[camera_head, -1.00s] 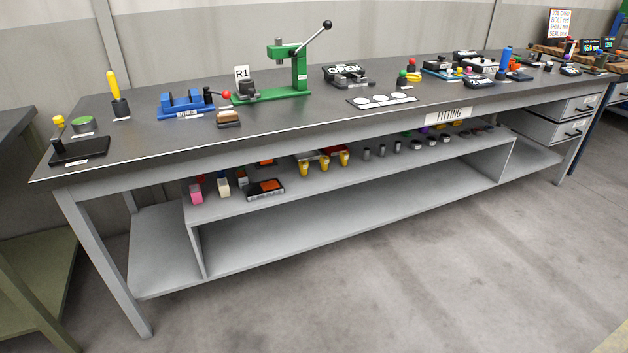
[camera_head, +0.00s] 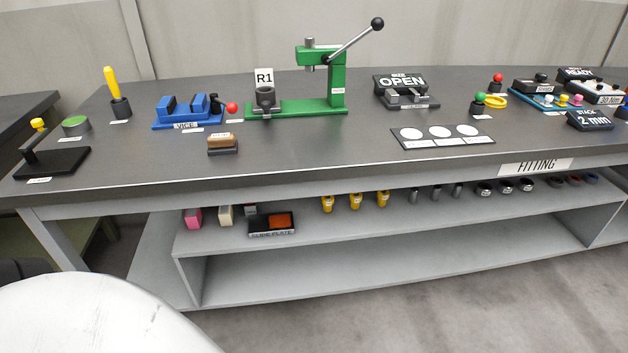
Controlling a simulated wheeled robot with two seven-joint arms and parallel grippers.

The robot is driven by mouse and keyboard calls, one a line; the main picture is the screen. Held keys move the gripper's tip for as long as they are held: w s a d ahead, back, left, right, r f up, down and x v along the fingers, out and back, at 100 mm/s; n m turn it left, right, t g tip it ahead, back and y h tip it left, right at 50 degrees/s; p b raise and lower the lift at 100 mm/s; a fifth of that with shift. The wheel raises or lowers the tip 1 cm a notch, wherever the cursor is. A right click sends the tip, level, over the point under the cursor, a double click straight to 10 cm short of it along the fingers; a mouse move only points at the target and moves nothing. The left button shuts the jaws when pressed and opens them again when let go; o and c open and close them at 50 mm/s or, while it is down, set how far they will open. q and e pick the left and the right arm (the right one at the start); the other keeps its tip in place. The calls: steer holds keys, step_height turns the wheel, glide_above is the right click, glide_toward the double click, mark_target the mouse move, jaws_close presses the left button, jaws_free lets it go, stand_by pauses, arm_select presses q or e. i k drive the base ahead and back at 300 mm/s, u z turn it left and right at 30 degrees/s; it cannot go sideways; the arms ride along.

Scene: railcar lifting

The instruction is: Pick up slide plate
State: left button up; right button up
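A dark tray (camera_head: 258,224) sits on the shelf under the bench, left of the middle, with a front label that seems to read "SLIDE PLATE". A flat orange-red piece (camera_head: 280,220) lies in the right part of this tray. I cannot tell whether the slide plate is this piece or another part in the tray. Neither of my grippers is in view.
The grey bench top (camera_head: 320,150) overhangs the shelf. A pink block (camera_head: 193,217) and a cream block (camera_head: 225,215) stand left of the tray; yellow cups (camera_head: 355,200) stand right. A blue vice (camera_head: 188,112) and green press (camera_head: 330,85) stand above.

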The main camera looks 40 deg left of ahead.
mark_target(277, 222)
steer(key=u, duration=0.35)
steer(key=i, duration=1.05)
steer(key=u, duration=1.35)
steer(key=i, duration=0.5)
steer(key=u, duration=0.55)
